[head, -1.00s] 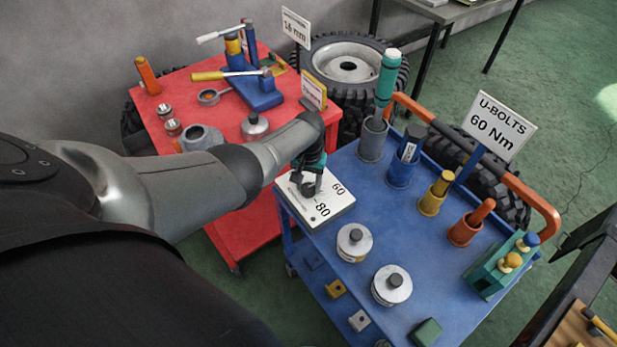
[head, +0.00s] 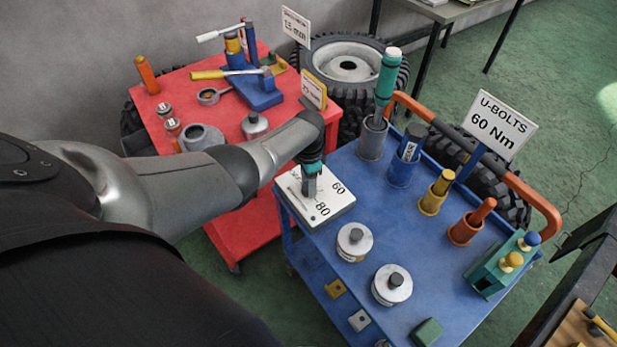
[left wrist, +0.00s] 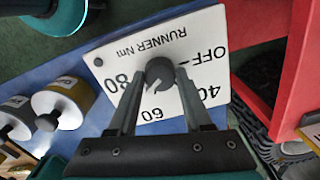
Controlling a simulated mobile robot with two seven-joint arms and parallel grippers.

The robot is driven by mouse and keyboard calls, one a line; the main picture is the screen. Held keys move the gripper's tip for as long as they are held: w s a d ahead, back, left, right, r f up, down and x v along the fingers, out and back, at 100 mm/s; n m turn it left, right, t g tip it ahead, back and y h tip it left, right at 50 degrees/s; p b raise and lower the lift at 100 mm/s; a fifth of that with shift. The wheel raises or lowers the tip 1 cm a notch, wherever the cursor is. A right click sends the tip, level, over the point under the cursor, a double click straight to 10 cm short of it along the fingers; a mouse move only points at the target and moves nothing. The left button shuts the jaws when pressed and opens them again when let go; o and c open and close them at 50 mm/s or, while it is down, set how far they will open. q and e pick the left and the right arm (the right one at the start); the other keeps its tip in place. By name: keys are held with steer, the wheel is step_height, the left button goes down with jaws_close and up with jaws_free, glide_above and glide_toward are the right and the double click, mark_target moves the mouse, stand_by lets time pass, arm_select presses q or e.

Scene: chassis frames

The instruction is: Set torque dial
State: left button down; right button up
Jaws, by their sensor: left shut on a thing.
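The torque dial is a white plate (head: 330,208) at the left corner of the blue cart, with 60 and 80 readable in the head view. The left wrist view shows its face (left wrist: 205,45) marked OFF, 40, 60, 80 and RUNNER Nm. Its round grey knob (left wrist: 160,71) carries a pale notch on the side facing the 60, though its exact setting is hard to tell. My left gripper (head: 309,191) is shut on the knob from above, a finger on either side. In the head view the gripper mostly hides the knob. My right gripper is not in view.
A sign (head: 493,124) reads U-BOLTS 60 Nm. The blue cart (head: 415,240) also holds silver-topped canisters (head: 354,242), coloured holders with tools, and a green block (head: 427,331). An orange rail (head: 470,155) edges its far side. A red cart (head: 232,126) with tools stands behind my left arm.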

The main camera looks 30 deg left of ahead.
arm_select(q)
steer(key=m, duration=0.6)
steer(key=shift+b, duration=0.3)
steer(key=shift+m, duration=0.3)
steer(key=shift+c, duration=1.7)
jaws_free()
steer(key=shift+r, duration=0.1)
step_height(320, 180, up, 15)
steer(key=p, duration=0.4)
steer(key=shift+p, duration=0.4)
